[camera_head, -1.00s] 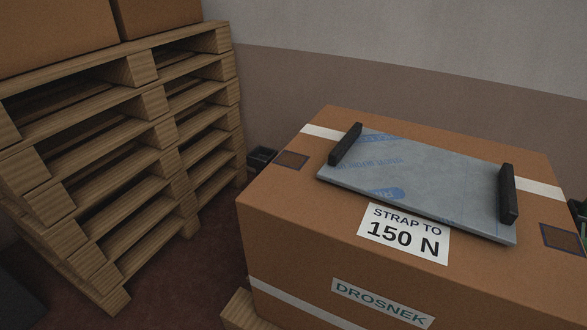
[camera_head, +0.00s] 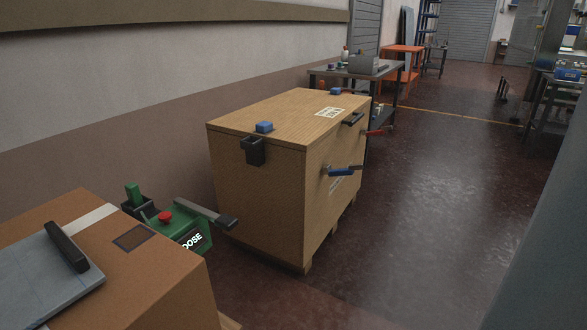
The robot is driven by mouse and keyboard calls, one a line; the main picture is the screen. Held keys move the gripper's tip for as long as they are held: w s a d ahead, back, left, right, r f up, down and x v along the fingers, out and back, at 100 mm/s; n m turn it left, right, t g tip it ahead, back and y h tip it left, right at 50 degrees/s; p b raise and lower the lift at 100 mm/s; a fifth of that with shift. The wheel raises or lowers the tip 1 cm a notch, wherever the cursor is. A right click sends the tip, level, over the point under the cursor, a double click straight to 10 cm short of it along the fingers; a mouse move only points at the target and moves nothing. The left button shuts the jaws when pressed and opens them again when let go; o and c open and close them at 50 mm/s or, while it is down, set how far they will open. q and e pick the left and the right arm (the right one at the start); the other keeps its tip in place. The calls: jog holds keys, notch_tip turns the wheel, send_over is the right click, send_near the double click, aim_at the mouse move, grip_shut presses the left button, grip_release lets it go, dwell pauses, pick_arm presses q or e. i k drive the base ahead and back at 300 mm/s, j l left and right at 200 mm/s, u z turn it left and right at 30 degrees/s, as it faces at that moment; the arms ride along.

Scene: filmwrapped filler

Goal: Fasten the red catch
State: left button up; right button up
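A wooden crate (camera_head: 255,190) stands in the middle of the view. A small red catch lever (camera_head: 375,133) sticks out from the upper far part of its right-hand face. A blue catch lever (camera_head: 341,171) is lower and nearer on the same face. Both are small here, and I cannot tell whether either is fastened. A black handle (camera_head: 353,118) sits at the top edge near the red lever. Neither of my grippers is in view.
A cardboard box (camera_head: 160,275) with a grey film-covered plate (camera_head: 40,280) is at lower left. A green device with a red knob (camera_head: 165,216) stands between box and crate. A grey workbench (camera_head: 345,73) is behind the crate. The floor (camera_head: 430,210) to the right is clear.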

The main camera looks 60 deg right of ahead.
aim_at(375, 133)
jog(key=z, duration=1.75)
jog(key=i+l+u, duration=0.2)
jog(key=u, duration=0.15)
jog(key=i+l+u, duration=0.15)
jog(key=u, duration=0.2)
jog(key=i+l, duration=0.15)
jog(key=l, duration=0.2)
jog(key=i+l+u, duration=0.1)
jog(key=l, duration=0.25)
jog(key=i+l+u, duration=0.1)
jog(key=l, duration=0.25)
jog(key=i+l, duration=0.25)
jog(key=i+l+u, duration=0.1)
jog(key=l, duration=0.4)
jog(key=i+l, duration=0.1)
jog(key=l, duration=0.25)
jog(key=i+l+u, duration=0.15)
jog(key=l, duration=0.25)
jog(key=i+l, duration=0.1)
jog(key=l, duration=0.3)
jog(key=i+l, duration=0.15)
jog(key=l, duration=0.3)
jog(key=i+l, duration=0.1)
jog(key=l, duration=0.3)
jog(key=i+l, duration=0.1)
jog(key=l, duration=0.3)
